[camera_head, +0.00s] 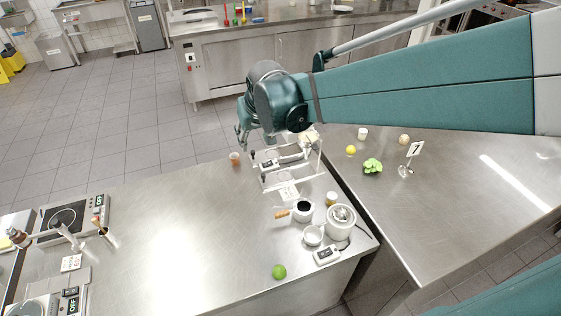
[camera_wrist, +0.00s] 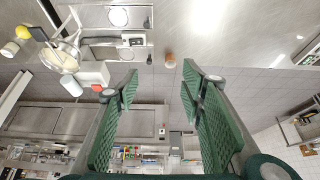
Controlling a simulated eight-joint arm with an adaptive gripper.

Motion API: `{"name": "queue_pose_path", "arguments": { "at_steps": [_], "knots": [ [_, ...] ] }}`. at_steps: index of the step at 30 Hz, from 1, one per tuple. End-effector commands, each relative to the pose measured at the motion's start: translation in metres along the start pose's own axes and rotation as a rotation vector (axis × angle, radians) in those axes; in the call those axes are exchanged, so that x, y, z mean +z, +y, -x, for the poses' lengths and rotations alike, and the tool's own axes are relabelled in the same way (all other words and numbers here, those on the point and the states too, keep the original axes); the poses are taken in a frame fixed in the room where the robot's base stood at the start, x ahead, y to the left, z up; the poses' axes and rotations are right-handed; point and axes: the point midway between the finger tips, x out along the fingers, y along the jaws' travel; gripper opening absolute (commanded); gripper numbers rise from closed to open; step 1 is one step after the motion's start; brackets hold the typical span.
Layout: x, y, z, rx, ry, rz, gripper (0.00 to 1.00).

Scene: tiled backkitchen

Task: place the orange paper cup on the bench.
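The small orange paper cup (camera_head: 235,158) stands upright at the far edge of the steel bench (camera_head: 165,230). My gripper (camera_head: 241,142) is above and close to the cup, pointing down. In the wrist view the cup (camera_wrist: 170,61) shows small, a little beyond the gap between the two green fingers. The fingers (camera_wrist: 158,80) are spread apart with nothing between them, and do not touch the cup. The exact height between fingertips and cup is hard to tell.
Right of the cup stands a pale rack (camera_head: 290,178) with a small device. A saucepan (camera_head: 302,210), a white appliance (camera_head: 341,220) and a green fruit (camera_head: 279,272) are nearer. A hob (camera_head: 68,218) is at left. The bench's middle is clear. A second table (camera_head: 460,215) is at right.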

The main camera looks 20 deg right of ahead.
Motion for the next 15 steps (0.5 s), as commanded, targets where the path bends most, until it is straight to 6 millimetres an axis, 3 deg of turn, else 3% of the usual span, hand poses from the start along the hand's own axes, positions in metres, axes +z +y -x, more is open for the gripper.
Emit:
{"name": "queue_pose_path", "arguments": {
  "at_steps": [15],
  "knots": [
    [0.069,0.015,0.070,-0.001,0.048,0.000,0.39]
  ]
}}
